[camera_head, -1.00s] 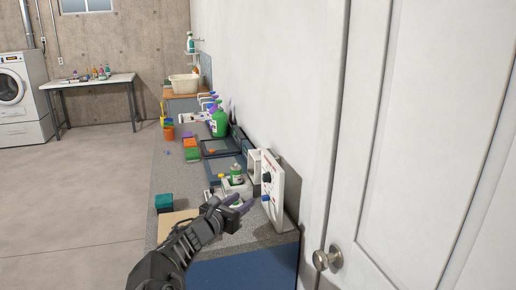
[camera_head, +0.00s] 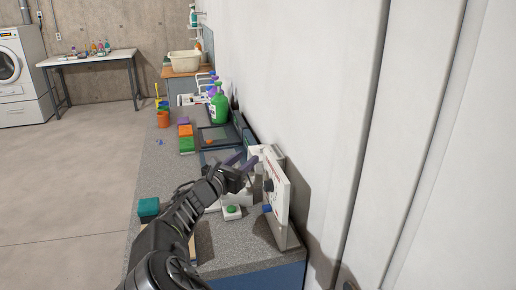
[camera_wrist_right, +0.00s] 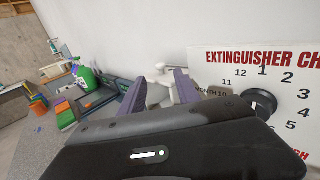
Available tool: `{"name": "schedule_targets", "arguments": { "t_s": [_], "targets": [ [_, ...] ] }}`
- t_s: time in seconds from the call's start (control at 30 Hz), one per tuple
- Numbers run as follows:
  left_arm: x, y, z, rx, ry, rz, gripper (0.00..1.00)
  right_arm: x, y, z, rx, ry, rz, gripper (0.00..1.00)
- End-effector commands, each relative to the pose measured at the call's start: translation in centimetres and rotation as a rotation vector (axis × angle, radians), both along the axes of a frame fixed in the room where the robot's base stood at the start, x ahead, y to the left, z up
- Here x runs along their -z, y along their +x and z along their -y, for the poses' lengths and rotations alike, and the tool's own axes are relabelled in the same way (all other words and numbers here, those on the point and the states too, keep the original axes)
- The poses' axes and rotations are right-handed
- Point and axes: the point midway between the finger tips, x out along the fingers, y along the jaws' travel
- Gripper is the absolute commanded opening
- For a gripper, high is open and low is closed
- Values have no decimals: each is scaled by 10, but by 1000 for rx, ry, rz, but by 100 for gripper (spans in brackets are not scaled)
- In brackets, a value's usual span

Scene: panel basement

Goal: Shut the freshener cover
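A white fixture (camera_head: 272,151), which looks like the freshener, is against the wall behind the standing sign panel. My gripper and the panel partly hide it, and I cannot tell how far its cover is open. My right gripper (camera_head: 242,162) is in front of it, to the left of the panel. In the right wrist view its two purple fingers (camera_wrist_right: 160,88) are apart, with white parts of the fixture (camera_wrist_right: 160,76) beyond and between them. I see nothing held, and contact is unclear. My left gripper is not in view.
The sign panel (camera_head: 279,190) with black and blue knobs stands close to the right of my gripper. A white box with a green button (camera_head: 232,212) is below it. A green bottle (camera_head: 219,108), sponges (camera_head: 187,145) and a teal block (camera_head: 148,207) are on the counter.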

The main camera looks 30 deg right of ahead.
Motion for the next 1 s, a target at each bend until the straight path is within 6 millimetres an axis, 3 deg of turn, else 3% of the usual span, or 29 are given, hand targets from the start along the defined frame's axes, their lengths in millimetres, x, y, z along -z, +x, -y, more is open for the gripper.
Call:
{"name": "schedule_targets", "arguments": {
  "t_s": [0.23, 0.63, 1.0],
  "targets": [
    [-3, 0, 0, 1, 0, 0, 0, -1, 6, 15, 3, -1, 0, 39],
    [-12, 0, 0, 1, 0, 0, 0, 0, 31, 66, 2, 0, -1, 39],
    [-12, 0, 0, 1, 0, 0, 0, 0, 34, 71, 0, 0, 0, 38]
  ]
}}
